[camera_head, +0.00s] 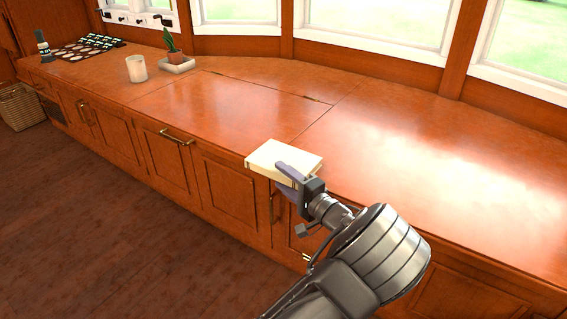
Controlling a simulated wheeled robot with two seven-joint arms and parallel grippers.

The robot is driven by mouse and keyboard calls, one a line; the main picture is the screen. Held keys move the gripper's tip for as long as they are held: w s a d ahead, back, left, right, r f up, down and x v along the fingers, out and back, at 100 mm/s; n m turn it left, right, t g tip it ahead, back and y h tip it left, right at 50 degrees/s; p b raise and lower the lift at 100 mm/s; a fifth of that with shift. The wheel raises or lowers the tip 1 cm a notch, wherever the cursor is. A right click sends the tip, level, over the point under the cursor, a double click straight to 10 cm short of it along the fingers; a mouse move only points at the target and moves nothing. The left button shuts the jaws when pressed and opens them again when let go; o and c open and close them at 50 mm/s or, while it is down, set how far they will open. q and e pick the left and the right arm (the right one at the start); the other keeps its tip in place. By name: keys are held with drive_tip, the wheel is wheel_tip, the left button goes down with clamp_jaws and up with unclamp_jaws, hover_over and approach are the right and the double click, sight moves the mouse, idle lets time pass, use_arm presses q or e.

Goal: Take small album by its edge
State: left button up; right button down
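The small album (272,153) is a flat cream-coloured block lying at the front edge of the wooden counter, its near side reaching the edge. The fingers are apart, with a gap that looks wider than the album is thick. Part of the album's near side is hidden by the gripper.
The wooden counter (440,170) is bare around the album and to its right. A white cup (136,69), a potted plant (174,52) and a dark patterned board (88,47) stand at the far left. Cabinet doors with handles run below the front edge.

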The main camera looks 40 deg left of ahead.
use_arm(q)
clamp_jaws()
idle(0.3)
idle(0.9)
